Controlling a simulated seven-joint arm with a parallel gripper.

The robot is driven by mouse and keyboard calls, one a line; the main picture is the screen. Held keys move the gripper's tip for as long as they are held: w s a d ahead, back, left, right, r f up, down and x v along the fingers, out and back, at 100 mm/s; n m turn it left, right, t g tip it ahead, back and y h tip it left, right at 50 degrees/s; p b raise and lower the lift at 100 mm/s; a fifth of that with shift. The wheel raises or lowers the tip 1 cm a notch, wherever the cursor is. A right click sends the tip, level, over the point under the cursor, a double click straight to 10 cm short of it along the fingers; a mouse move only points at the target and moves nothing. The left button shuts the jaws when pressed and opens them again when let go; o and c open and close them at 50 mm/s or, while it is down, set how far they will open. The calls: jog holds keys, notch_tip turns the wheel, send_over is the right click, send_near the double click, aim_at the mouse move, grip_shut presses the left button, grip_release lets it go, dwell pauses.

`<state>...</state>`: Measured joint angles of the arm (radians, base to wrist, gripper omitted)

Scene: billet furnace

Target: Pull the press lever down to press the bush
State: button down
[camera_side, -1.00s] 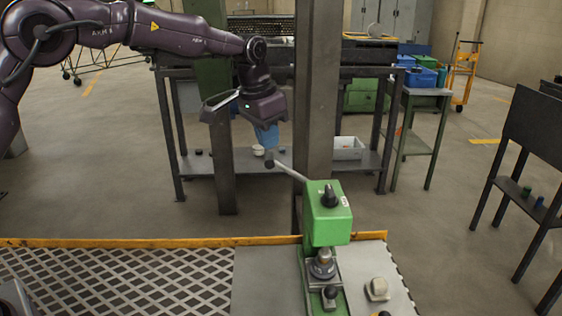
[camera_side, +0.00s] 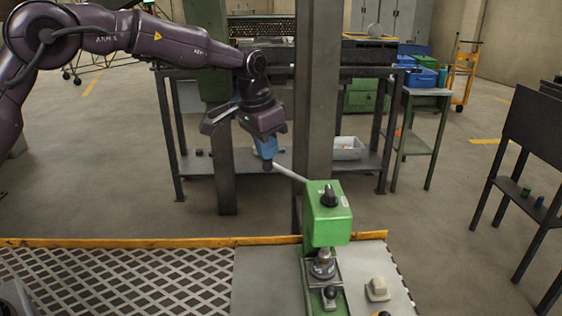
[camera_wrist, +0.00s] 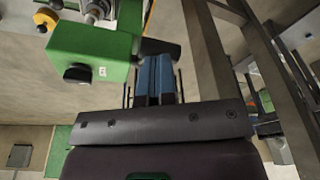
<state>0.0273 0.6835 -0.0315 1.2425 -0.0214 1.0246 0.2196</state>
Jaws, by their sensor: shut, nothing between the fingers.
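The green press (camera_side: 328,215) stands on the bench at the lower middle; its green head also shows upper left in the wrist view (camera_wrist: 95,50). Its lever (camera_side: 291,174) is a pale rod running left from the head and slightly upward, ending in a dark knob (camera_side: 267,168). My gripper (camera_side: 266,157) is shut and empty, blue fingers pointing down at the top of the knob. In the wrist view the fingers (camera_wrist: 154,68) reach to the dark knob; whether they touch is hard to tell. Metal parts (camera_side: 323,264) sit under the head; I cannot clearly separate the bush from the ram.
A pale block (camera_side: 377,289) lies on the bench plate right of the press. A grey post (camera_side: 315,100) rises behind the press. A yellow edge (camera_side: 150,242) borders the mesh bench top. A dark rack with a grey bin (camera_side: 348,148) stands behind.

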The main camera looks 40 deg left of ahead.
jog(key=shift+s+d+f, duration=0.1)
jog(key=shift+d+f, duration=0.25)
jog(key=shift+f, duration=0.3)
dwell(0.4)
jog(key=shift+a+f, duration=0.1)
jog(key=shift+s+a, duration=0.15)
jog(key=shift+a, duration=0.05)
jog(key=shift+a+f, duration=0.15)
jog(key=shift+a, duration=0.05)
